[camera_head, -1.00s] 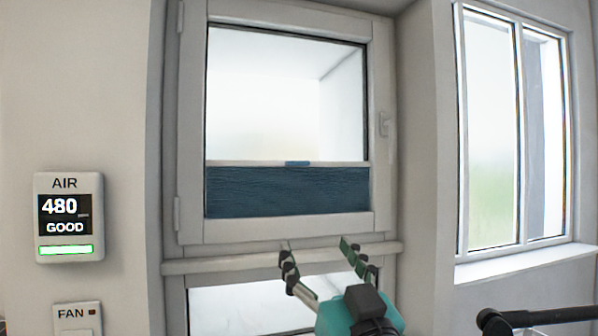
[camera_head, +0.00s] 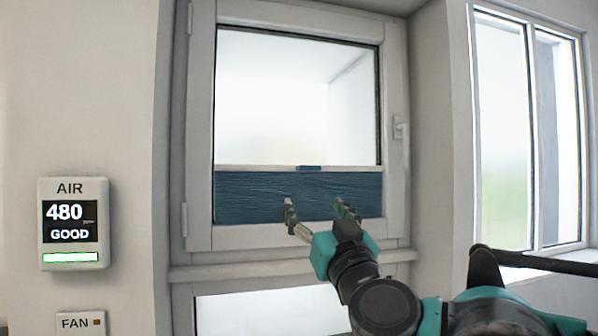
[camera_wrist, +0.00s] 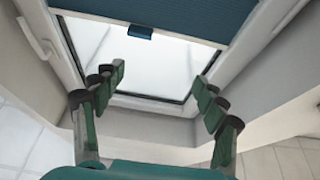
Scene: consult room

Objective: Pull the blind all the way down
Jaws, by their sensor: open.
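The dark blue blind (camera_head: 250,190) covers the lower part of the window, with clear glass above it. A pale rail (camera_head: 250,168) runs along its top edge, with a small blue tab (camera_head: 307,168) at its middle. My gripper (camera_head: 316,207) is open and empty, its fingers spread in front of the blind and below the tab in the picture. In the wrist view, which looks upside down, the blind (camera_wrist: 180,12) and tab (camera_wrist: 139,32) lie beyond the open fingers of my gripper (camera_wrist: 160,78). The tab is not between the fingers.
The white window frame (camera_head: 202,130) has a handle (camera_head: 399,128) on its right. A ledge (camera_head: 220,270) crosses below it, above another pane. An air monitor (camera_head: 70,222) and a fan switch (camera_head: 80,323) are on the left wall. Another window (camera_head: 503,130) stands at right.

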